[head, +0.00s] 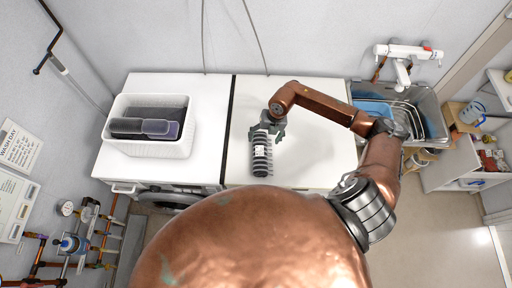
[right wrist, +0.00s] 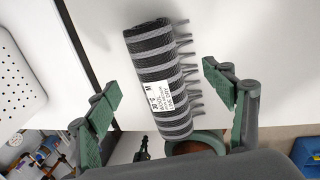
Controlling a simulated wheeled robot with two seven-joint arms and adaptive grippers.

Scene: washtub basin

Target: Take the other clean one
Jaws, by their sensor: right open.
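A rolled towel (head: 262,158) with dark and grey stripes lies on the white top right of the dark gap. In the right wrist view the same towel (right wrist: 158,75) shows a fringe along one side and a white printed label. My right gripper (head: 272,126) is at the towel's far end in the head view. In the right wrist view its green fingers (right wrist: 162,82) are open, one on each side of the towel, with gaps to it. A white basket (head: 119,146) on the left top holds dark folded or rolled cloths (head: 150,127). My left gripper is not in view.
A sink (head: 430,108) with a wire rack and something blue stands to the right, under a white wall tap (head: 408,52). A narrow dark gap divides the two white tops. The white top right of the towel is clear. Pipes and gauges are at lower left.

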